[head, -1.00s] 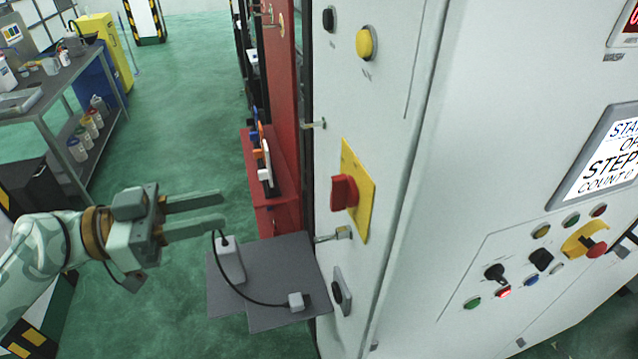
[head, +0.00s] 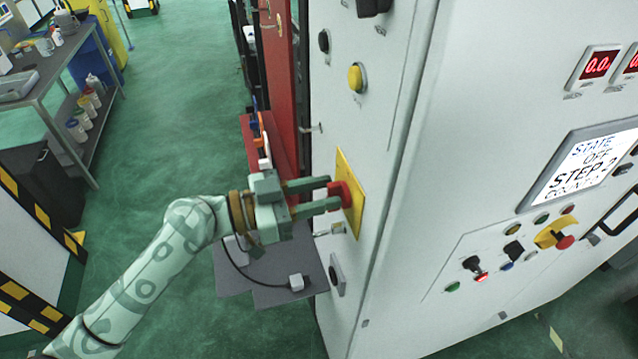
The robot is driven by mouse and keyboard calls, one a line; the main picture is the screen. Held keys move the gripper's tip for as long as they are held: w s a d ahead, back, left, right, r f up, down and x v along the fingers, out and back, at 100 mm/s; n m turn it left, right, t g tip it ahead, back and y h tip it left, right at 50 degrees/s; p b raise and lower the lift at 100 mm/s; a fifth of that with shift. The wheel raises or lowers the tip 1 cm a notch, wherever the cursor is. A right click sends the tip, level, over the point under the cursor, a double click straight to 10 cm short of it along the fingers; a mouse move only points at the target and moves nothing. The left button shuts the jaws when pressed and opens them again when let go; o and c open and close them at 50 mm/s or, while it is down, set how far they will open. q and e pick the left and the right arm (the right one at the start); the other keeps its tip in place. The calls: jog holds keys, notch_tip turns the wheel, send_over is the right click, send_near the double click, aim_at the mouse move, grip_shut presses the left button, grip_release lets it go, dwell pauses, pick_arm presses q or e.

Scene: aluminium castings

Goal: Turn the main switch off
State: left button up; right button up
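The main switch is a red rotary knob (head: 347,190) on a yellow plate (head: 354,218), on the narrow side of the light grey cabinet. My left gripper (head: 336,192) is at the knob, its two fingers apart, one above the other in the picture. The fingertips reach the knob's near side and partly cover it. I see no firm closing on it, and I cannot tell whether the fingers touch it. The knob's exact angle is partly hidden. My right gripper is out of view.
A grey shelf (head: 262,294) with a cabled device sits below my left gripper. A yellow button (head: 356,77) is above the switch. The cabinet's front has a display (head: 583,165) reading "STATE OFF" and a control panel (head: 500,287). Green floor is open to the left.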

pick_arm(q)
grip_shut()
